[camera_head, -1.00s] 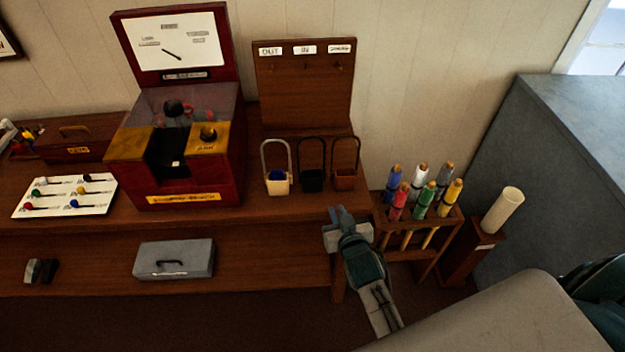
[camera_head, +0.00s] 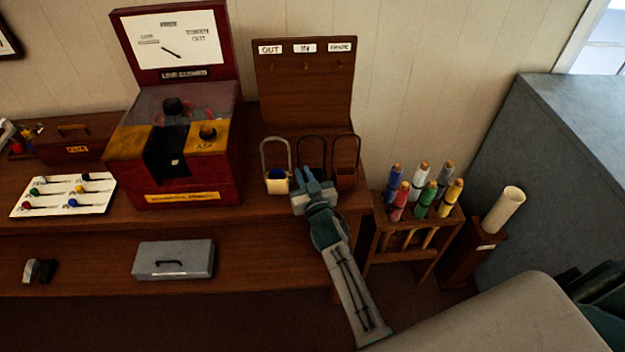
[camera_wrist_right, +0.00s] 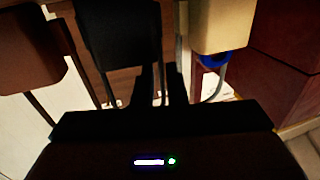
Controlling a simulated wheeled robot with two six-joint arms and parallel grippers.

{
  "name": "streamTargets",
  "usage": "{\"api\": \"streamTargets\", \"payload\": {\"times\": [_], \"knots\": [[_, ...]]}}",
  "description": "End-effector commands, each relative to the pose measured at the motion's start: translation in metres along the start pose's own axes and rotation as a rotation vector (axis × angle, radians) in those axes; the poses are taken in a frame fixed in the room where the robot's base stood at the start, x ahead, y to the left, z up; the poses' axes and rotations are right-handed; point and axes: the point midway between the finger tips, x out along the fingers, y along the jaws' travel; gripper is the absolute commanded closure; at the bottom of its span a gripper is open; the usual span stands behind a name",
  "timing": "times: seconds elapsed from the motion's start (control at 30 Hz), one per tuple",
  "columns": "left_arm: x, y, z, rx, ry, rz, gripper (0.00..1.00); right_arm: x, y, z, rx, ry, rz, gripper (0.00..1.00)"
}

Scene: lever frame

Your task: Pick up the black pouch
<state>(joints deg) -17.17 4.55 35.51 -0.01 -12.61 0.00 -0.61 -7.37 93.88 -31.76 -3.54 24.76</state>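The black pouch stands on the bench between a cream pouch (camera_head: 277,182) and a brown pouch (camera_head: 345,178). In the head view its body is mostly hidden behind my right gripper (camera_head: 313,176), and its arched handle shows above. In the right wrist view the black pouch (camera_wrist_right: 120,35) hangs at the top, left of centre. The fingers of my right gripper (camera_wrist_right: 162,82) point toward it, slightly to its right, with a narrow gap between them. My left gripper is not in view.
A peg board (camera_head: 303,95) labelled OUT and IN stands behind the pouches. A red machine (camera_head: 190,185) is to the left. A rack (camera_head: 400,228) of coloured tubes stands to the right. A grey box (camera_head: 173,260) lies on the lower shelf.

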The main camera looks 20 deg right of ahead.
Motion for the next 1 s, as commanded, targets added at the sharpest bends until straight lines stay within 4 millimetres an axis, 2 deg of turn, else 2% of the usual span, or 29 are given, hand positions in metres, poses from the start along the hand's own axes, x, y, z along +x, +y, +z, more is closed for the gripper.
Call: {"api": "streamTargets", "payload": {"times": [0.1,0.27,0.47,0.5,0.57,1.0], "knots": [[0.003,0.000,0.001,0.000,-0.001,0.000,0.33,0.019,-0.001,0.000,-0.001,0.001,0.000,0.88],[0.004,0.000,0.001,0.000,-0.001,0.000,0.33,0.032,-0.001,-0.001,0.000,0.000,0.000,0.88],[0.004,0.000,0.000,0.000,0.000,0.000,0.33,0.032,-0.001,-0.001,0.000,0.000,0.000,0.88],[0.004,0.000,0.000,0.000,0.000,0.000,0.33,0.032,-0.001,-0.001,0.000,0.000,0.000,0.90],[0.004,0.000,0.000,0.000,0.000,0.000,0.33,0.032,-0.001,-0.001,0.000,0.000,0.000,1.00],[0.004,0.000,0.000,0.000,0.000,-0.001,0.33,0.032,-0.001,0.000,0.000,-0.001,0.000,1.00]]}}
